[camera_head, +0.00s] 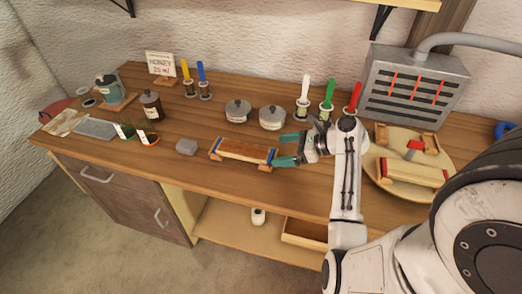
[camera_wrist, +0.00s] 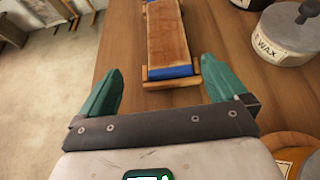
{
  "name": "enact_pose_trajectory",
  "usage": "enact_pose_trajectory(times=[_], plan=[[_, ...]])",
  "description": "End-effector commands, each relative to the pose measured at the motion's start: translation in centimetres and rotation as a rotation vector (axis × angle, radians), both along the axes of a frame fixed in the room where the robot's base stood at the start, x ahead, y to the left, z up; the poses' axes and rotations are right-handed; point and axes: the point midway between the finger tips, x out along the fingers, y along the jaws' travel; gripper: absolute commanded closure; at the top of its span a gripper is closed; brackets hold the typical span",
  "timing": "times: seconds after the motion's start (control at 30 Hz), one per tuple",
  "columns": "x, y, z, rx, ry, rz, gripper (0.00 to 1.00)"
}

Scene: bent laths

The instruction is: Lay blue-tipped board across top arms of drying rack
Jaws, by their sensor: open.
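The blue-tipped board (camera_head: 243,151) is a flat brown lath with blue ends. It lies on the workbench, with small light wooden pieces at its ends. In the wrist view the board (camera_wrist: 168,38) runs away from me, its near blue end closest. My gripper (camera_head: 289,149) has teal fingers and is open and empty, just right of the board's right end. In the wrist view my gripper (camera_wrist: 165,82) has its fingers spread to either side of that end, apart from it. I cannot surely identify the drying rack in either view.
Two lidded tins (camera_head: 272,118) stand behind the board. A round wooden board (camera_head: 388,189) with red-tipped pieces and a grey slotted box (camera_head: 413,86) are at the right. The bench front edge is close.

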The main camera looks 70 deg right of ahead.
Motion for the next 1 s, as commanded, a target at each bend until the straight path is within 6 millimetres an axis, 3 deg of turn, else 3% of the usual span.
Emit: enact_pose_trajectory(times=[0.2, 0.53, 1.0], plan=[[2.4, 0.0, 2.1, -0.019, 0.164, 0.011, 0.01], [3.8, -0.1, 3.8, -0.058, 0.328, -0.012, 0.01], [7.7, 0.4, 0.0, -0.059, 0.335, -0.014, 0.01]])
